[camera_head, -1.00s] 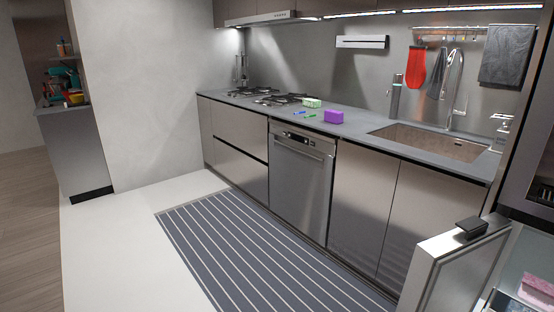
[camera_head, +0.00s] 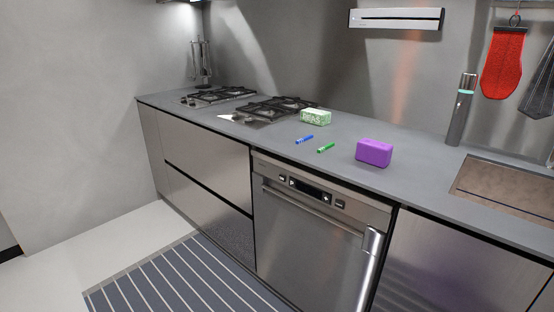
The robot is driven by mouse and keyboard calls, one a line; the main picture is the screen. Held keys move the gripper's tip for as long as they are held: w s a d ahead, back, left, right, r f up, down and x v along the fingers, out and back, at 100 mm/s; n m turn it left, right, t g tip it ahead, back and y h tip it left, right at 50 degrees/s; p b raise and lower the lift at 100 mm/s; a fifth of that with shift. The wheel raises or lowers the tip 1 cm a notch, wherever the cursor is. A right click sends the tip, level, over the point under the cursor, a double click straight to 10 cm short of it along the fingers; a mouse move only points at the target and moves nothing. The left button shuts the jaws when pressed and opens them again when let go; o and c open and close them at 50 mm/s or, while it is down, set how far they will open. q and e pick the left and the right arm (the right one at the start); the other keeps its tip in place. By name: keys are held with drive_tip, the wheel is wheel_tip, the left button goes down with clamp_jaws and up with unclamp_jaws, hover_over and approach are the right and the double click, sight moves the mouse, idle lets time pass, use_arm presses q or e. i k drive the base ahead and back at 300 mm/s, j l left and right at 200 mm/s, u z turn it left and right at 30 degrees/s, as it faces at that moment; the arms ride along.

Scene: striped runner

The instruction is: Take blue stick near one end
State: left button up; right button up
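The blue stick (camera_head: 304,139) lies flat on the grey countertop (camera_head: 232,133), in front of a pale green patterned box. It is short and thin, with a lighter patch near one end. A similar green stick (camera_head: 326,147) lies close to its right, apart from it. Neither of my grippers shows in the head view.
A green box (camera_head: 315,117) stands behind the sticks and a purple block (camera_head: 374,153) to their right. A gas hob (camera_head: 275,108) is at the left, a sink (camera_head: 505,186) at the right. The dishwasher (camera_head: 315,235) is below; a striped runner (camera_head: 190,280) covers the floor.

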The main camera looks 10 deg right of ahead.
sight(301, 140)
drive_tip(key=i+l+z, duration=0.1)
drive_tip(key=i+z, duration=0.15)
drive_tip(key=i, duration=0.45)
drive_tip(key=i+z, duration=0.3)
drive_tip(key=i, duration=0.4)
drive_tip(key=i+j+z, duration=0.25)
drive_tip(key=i, duration=0.45)
